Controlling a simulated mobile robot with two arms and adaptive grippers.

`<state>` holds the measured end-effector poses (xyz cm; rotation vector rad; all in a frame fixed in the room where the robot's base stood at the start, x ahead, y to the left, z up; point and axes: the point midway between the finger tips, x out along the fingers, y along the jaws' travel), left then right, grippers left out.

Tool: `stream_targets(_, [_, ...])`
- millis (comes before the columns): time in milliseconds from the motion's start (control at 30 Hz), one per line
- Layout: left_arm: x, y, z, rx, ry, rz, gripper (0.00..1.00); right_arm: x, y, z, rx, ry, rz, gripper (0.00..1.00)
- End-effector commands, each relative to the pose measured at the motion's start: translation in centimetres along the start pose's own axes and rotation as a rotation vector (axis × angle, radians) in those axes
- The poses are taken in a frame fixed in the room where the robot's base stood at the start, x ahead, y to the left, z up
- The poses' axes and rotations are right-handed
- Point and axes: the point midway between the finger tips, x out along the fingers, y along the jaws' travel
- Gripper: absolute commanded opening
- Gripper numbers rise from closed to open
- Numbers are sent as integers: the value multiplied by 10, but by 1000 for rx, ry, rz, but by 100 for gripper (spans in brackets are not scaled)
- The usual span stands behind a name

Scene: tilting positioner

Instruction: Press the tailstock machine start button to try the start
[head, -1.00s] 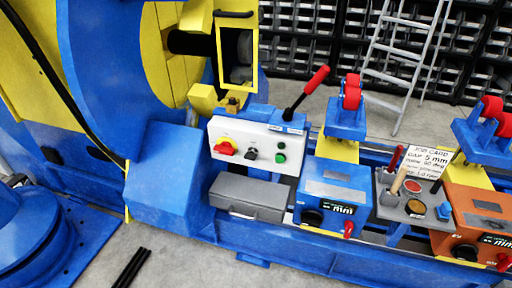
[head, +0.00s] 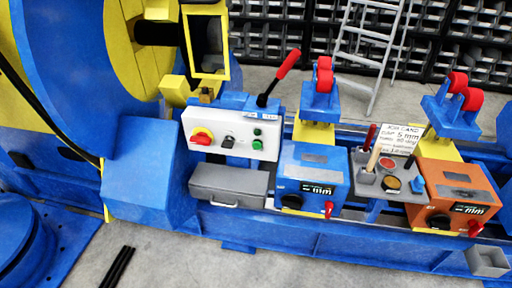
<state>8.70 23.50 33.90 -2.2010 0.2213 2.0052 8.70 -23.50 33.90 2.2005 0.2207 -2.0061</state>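A white control panel (head: 217,145) stands on the blue machine bed at centre left in the head view. I cannot read the panel labels, so I cannot tell which button is the tailstock start. A black lever with a red handle (head: 287,63) rises behind the panel. Neither of my grippers is in view.
A grey drawer box (head: 228,185) sits below the panel. A blue unit (head: 313,166) and an orange unit (head: 459,181) with displays stand right, with a tool tray and job card (head: 401,140) between. A ladder (head: 372,40) leans behind. Grey floor in front is mostly clear.

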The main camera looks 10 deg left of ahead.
Motion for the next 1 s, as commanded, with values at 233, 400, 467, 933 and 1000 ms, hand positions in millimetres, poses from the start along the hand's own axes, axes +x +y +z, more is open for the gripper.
stream_targets(233, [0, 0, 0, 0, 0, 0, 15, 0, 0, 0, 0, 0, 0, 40])
stream_targets(400, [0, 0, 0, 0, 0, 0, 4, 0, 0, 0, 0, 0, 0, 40])
stream_targets(467, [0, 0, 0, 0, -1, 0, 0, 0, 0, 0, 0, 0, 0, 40])
stream_targets(933, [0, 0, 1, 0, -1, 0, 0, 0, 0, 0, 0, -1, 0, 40])
stream_targets(1000, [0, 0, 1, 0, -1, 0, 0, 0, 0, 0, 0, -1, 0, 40])
